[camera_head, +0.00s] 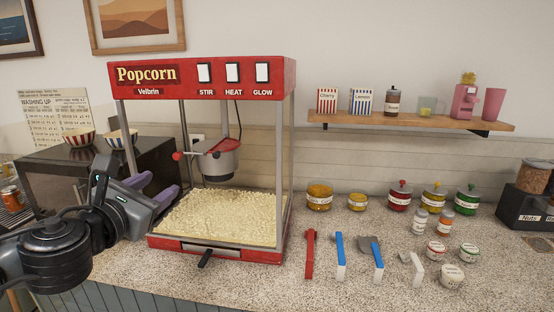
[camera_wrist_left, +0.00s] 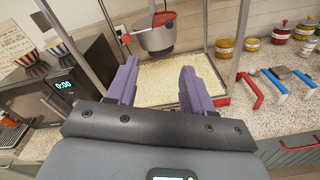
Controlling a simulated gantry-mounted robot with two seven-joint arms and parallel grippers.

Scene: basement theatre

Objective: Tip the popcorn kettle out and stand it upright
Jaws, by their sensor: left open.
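The red popcorn machine (camera_head: 203,70) stands on the speckled counter, with a bed of popcorn (camera_head: 222,216) across its floor. The grey kettle (camera_head: 217,160) hangs inside, and looks upright. A red-ended handle (camera_head: 178,156) sticks out at its left. In the left wrist view the kettle (camera_wrist_left: 156,40) and its red handle (camera_wrist_left: 126,38) are above and beyond my fingers. My left gripper (camera_head: 157,189) is open and empty, at the machine's front left, lower than the handle and apart from it. Its two purple fingers (camera_wrist_left: 158,85) show in the left wrist view. My right gripper is not in view.
A dark microwave (camera_head: 95,165) with striped bowls (camera_head: 80,137) stands left of the machine. Scoops and tools (camera_head: 340,257), jars (camera_head: 400,195) and small tubs lie to the right. A shelf (camera_head: 410,120) is above. The machine's left post (camera_head: 128,145) stands near my left gripper.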

